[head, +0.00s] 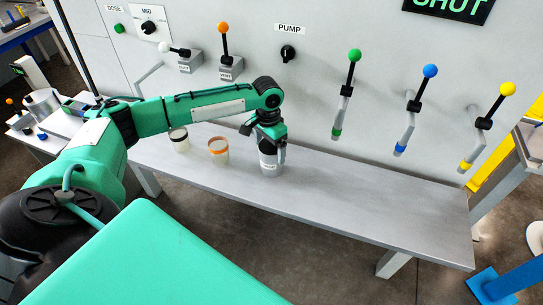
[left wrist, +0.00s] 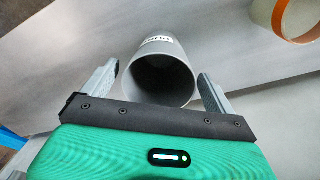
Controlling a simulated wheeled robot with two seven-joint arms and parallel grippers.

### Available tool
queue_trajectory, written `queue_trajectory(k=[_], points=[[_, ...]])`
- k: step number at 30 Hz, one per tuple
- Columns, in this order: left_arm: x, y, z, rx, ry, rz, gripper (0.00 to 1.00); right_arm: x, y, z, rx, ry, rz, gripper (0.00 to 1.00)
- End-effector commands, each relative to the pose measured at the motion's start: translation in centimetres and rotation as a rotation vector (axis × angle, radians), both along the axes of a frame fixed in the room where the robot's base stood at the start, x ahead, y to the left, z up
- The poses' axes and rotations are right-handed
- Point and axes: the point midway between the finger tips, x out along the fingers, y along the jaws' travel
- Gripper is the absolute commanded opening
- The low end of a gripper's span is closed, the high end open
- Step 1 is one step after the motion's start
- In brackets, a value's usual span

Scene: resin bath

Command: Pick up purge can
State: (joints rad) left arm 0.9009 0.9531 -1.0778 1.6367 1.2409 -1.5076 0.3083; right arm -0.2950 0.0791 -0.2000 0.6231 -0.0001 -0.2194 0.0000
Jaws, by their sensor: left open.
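My left gripper (head: 270,145) is over the can in the head view. In the left wrist view the open fingers of my left gripper (left wrist: 160,85) stand on either side of the can, with a gap visible at each side. My right gripper is not in view.
On the bench (head: 370,205), left of the can, stand an orange-rimmed cup (head: 218,151) and a dark-rimmed cup (head: 180,141). The bench is clear to the right. Behind is a wall panel with a pump knob (head: 288,53) and green, blue and yellow levers (head: 354,56).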

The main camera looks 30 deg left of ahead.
Motion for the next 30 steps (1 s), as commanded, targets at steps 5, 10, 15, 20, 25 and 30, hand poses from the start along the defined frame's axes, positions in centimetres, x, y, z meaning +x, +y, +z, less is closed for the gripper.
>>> queue_trajectory(k=[5,10,15,20,25,30], points=[[0.01,-0.03,-0.49,0.0,-0.002,-0.001,0.91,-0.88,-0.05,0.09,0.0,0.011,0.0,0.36],[0.01,-0.04,-0.47,0.0,-0.002,-0.001,0.79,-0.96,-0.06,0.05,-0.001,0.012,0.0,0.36],[0.01,-0.02,-0.44,0.0,-0.002,-0.001,0.46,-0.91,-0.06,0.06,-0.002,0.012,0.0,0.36],[0.02,-0.03,-0.41,0.0,-0.002,-0.001,0.28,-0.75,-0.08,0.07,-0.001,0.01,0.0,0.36],[0.03,-0.03,-0.35,0.0,-0.002,-0.001,0.28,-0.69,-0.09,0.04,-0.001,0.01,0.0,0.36],[0.1,-0.03,0.48,-0.001,-0.004,0.0,0.28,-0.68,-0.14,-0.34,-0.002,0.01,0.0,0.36]])
